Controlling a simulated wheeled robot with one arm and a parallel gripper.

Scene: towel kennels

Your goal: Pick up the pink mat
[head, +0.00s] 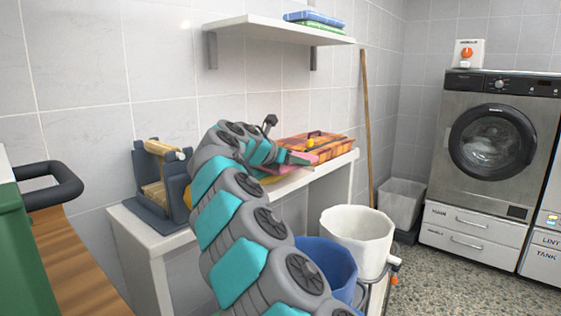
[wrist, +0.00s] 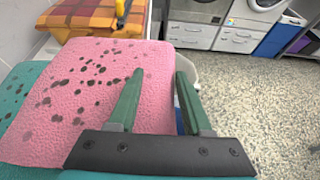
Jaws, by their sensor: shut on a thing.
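The pink mat (wrist: 75,95) is a flat, textured pink piece with dark spots, and it fills the left of the wrist view. In the head view only a thin pink strip (head: 327,152) of it shows, at the far end of my arm above the white table. My gripper (wrist: 158,74) has its green fingers at the mat's right side and is shut on it. In the head view my arm hides much of the gripper. A teal piece (wrist: 14,88) shows under the mat at the left.
An orange plaid box (head: 318,143) with a yellow and black handle sits behind the mat on the white table (head: 157,243). A wooden-roller stand (head: 157,175) is at the table's left. A white bucket (head: 357,235) and a blue bucket (head: 328,262) stand below, right. A shelf (head: 270,27) hangs above.

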